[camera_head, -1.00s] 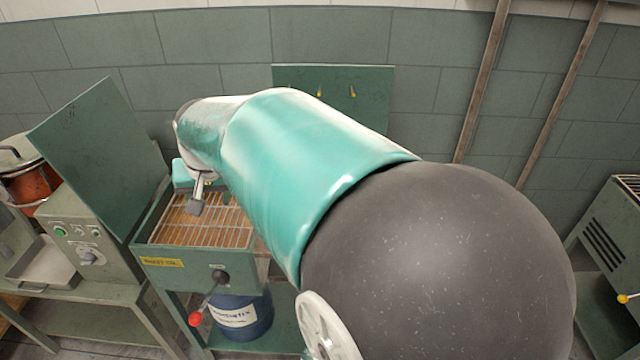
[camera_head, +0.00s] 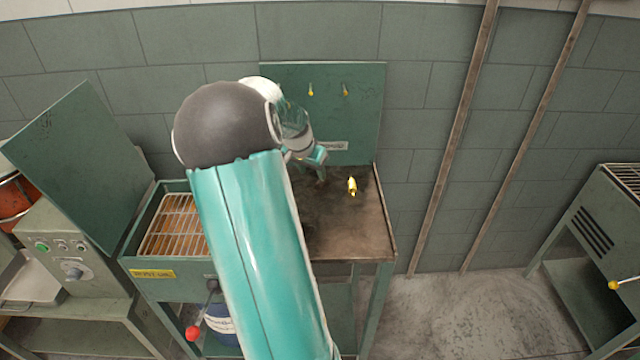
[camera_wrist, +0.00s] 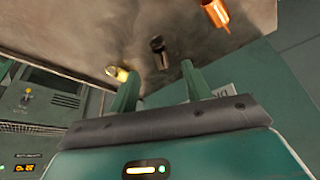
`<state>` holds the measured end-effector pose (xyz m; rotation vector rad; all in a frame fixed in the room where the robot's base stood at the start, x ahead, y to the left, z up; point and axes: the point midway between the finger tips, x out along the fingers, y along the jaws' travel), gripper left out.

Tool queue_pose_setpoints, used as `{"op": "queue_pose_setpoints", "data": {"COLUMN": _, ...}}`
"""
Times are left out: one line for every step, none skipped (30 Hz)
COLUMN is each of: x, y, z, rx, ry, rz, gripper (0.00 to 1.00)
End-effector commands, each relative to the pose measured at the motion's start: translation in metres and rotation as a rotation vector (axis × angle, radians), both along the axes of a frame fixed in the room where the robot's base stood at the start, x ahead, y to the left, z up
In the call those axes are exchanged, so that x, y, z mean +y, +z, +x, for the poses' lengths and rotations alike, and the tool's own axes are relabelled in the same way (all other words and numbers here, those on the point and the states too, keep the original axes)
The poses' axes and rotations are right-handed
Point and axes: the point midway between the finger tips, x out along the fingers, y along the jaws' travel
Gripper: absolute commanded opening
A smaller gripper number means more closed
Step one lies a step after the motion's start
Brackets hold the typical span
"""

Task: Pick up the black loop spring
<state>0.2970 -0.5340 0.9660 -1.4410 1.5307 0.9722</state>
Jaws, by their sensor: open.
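A small dark piece (camera_wrist: 158,47), which looks like the black loop spring, lies on the worn brown tabletop (camera_head: 360,232) in the wrist view. It shows beyond and between my two fingertips, apart from them. My gripper (camera_wrist: 161,72) is open, with nothing between its green fingers. In the head view my gripper (camera_head: 312,158) is over the back part of the tabletop, near the back panel. The spring is hard to make out there, beside the gripper. My own arm hides the left part of the tabletop.
A yellow piece (camera_head: 352,187) lies to the right of my gripper; it also shows in the wrist view (camera_wrist: 119,74). A copper-orange piece (camera_wrist: 216,14) lies on the other side of the dark one. The green back panel (camera_head: 360,115) rises behind. A wire-rack tray (camera_head: 172,228) is left.

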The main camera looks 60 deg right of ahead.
Motion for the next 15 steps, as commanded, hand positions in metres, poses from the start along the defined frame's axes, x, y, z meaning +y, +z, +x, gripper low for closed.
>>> {"op": "queue_pose_setpoints", "data": {"x": -0.005, "y": -0.009, "z": -0.002, "rx": 0.003, "ry": -0.002, "rz": 0.001, "gripper": 0.49}}
{"op": "queue_pose_setpoints", "data": {"x": -0.007, "y": -0.013, "z": -0.001, "rx": 0.001, "ry": -0.002, "rz": 0.0, "gripper": 0.49}}
{"op": "queue_pose_setpoints", "data": {"x": -0.008, "y": -0.018, "z": 0.0, "rx": 0.001, "ry": -0.001, "rz": 0.0, "gripper": 0.49}}
{"op": "queue_pose_setpoints", "data": {"x": -0.01, "y": -0.021, "z": 0.0, "rx": 0.0, "ry": -0.001, "rz": 0.001, "gripper": 0.49}}
{"op": "queue_pose_setpoints", "data": {"x": -0.011, "y": -0.023, "z": 0.0, "rx": 0.0, "ry": -0.001, "rz": 0.001, "gripper": 0.49}}
{"op": "queue_pose_setpoints", "data": {"x": -0.012, "y": -0.025, "z": 0.001, "rx": 0.0, "ry": -0.001, "rz": 0.0, "gripper": 0.49}}
{"op": "queue_pose_setpoints", "data": {"x": -0.012, "y": -0.026, "z": 0.001, "rx": 0.0, "ry": -0.001, "rz": 0.0, "gripper": 0.49}}
{"op": "queue_pose_setpoints", "data": {"x": -0.013, "y": -0.028, "z": 0.001, "rx": 0.0, "ry": -0.001, "rz": -0.001, "gripper": 0.49}}
{"op": "queue_pose_setpoints", "data": {"x": -0.015, "y": -0.031, "z": 0.001, "rx": 0.001, "ry": -0.001, "rz": 0.0, "gripper": 0.49}}
{"op": "queue_pose_setpoints", "data": {"x": -0.017, "y": -0.034, "z": 0.001, "rx": 0.001, "ry": -0.001, "rz": 0.0, "gripper": 0.49}}
{"op": "queue_pose_setpoints", "data": {"x": -0.019, "y": -0.038, "z": 0.0, "rx": 0.001, "ry": -0.002, "rz": 0.001, "gripper": 0.49}}
{"op": "queue_pose_setpoints", "data": {"x": -0.022, "y": -0.043, "z": 0.0, "rx": 0.001, "ry": -0.003, "rz": 0.002, "gripper": 0.49}}
{"op": "queue_pose_setpoints", "data": {"x": -0.024, "y": -0.047, "z": 0.0, "rx": 0.001, "ry": -0.002, "rz": 0.002, "gripper": 0.49}}
{"op": "queue_pose_setpoints", "data": {"x": -0.027, "y": -0.052, "z": -0.001, "rx": 0.001, "ry": -0.002, "rz": 0.001, "gripper": 0.49}}
{"op": "queue_pose_setpoints", "data": {"x": -0.03, "y": -0.057, "z": -0.001, "rx": 0.0, "ry": -0.001, "rz": 0.001, "gripper": 0.49}}
